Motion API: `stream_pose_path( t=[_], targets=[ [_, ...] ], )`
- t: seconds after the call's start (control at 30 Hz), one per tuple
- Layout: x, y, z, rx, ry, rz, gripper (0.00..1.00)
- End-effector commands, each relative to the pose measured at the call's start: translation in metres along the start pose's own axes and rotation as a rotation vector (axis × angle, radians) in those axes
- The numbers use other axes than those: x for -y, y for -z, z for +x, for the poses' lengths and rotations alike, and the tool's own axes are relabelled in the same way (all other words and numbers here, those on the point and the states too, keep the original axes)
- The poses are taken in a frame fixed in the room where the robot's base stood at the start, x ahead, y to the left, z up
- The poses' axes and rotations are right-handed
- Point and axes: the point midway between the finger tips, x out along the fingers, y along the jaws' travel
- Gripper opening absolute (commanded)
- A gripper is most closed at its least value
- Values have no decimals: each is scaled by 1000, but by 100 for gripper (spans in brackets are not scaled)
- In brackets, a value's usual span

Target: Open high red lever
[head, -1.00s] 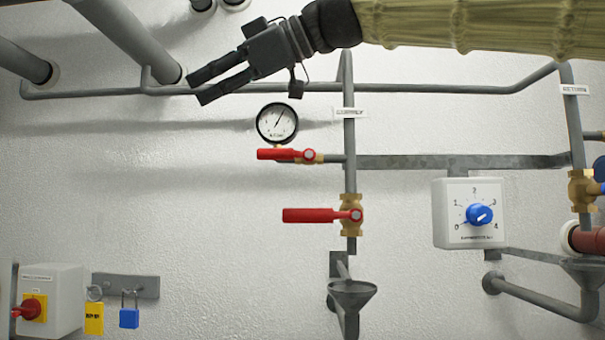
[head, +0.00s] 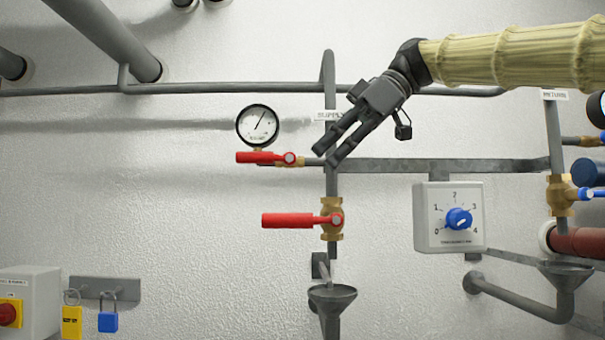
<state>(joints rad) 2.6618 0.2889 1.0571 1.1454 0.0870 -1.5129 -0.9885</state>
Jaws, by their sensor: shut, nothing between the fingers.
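The high red lever (head: 262,157) lies horizontal under the round gauge, pointing left from its pivot on a small brass valve (head: 298,161). The low red lever (head: 288,220) is also horizontal and points left from a larger brass valve (head: 332,222) on the vertical supply pipe. My gripper (head: 323,158) is shut and empty, its fingers pointing down and left. In the picture its tips overlap the supply pipe, just right of the high lever's pivot. I cannot tell whether they touch anything.
The gauge (head: 258,125) sits directly above the high lever. A grey control box with a blue knob (head: 459,219) is at right, and a funnel (head: 332,297) is below. A horizontal pipe (head: 220,88) crosses above.

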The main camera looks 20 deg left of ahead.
Motion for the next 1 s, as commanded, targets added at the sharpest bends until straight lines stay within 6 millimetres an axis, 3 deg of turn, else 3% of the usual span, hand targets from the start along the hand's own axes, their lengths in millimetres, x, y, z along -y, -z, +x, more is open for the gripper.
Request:
stream_pose_path(
  t=[0.6,1.0],
  targets=[
    [1,3,82,1,0,-2,0],
    [1,2,96,0,-1,-2,0]
  ],
)
